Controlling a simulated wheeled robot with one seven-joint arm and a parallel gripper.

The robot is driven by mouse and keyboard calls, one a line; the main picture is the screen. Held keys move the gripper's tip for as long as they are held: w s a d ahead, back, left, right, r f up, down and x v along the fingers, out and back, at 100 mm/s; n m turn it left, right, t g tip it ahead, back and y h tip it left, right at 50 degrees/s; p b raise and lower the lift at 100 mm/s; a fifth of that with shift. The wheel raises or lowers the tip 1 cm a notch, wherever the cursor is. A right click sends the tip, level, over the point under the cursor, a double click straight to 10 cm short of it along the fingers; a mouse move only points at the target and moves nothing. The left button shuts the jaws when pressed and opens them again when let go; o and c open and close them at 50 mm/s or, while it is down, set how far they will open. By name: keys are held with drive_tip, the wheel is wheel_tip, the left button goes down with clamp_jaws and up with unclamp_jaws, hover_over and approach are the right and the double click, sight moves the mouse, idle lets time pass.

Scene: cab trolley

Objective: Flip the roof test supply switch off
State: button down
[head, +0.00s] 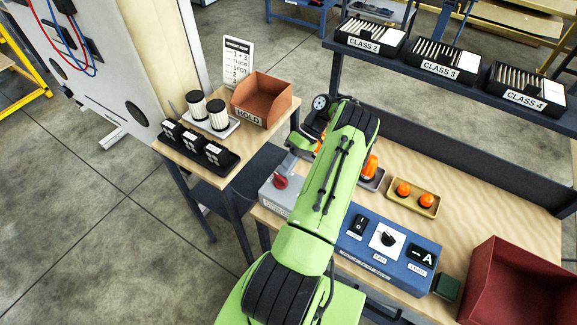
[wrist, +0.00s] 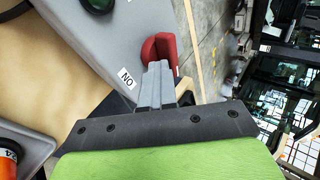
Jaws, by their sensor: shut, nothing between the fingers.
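The grey switch box (head: 272,198) stands at the left end of the workbench, with a red switch handle (head: 280,182) on it. In the wrist view the grey box (wrist: 85,45) carries a white label that reads ON, upside down, and the red handle (wrist: 160,50) stands at its edge. My gripper (wrist: 155,75) is shut and empty, with its fingertips right at the red handle; I cannot tell whether they touch it. In the head view my gripper (head: 287,166) is just above the handle, partly hidden by my arm.
A blue control box (head: 385,250) with a rocker, a knob and a display stands to the right. Trays with orange lamps (head: 414,197) lie behind it, and a dark red bin (head: 515,285) is at the right. A side table with an open brown HOLD box (head: 264,98) is at the left.

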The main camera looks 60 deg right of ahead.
drive_tip(key=shift+s+a+f, duration=0.1)
drive_tip(key=shift+a+f, duration=0.2)
drive_tip(key=shift+a, duration=0.15)
drive_tip(key=v, duration=0.8)
drive_tip(key=shift+w+d, duration=0.2)
drive_tip(key=shift+r, duration=0.15)
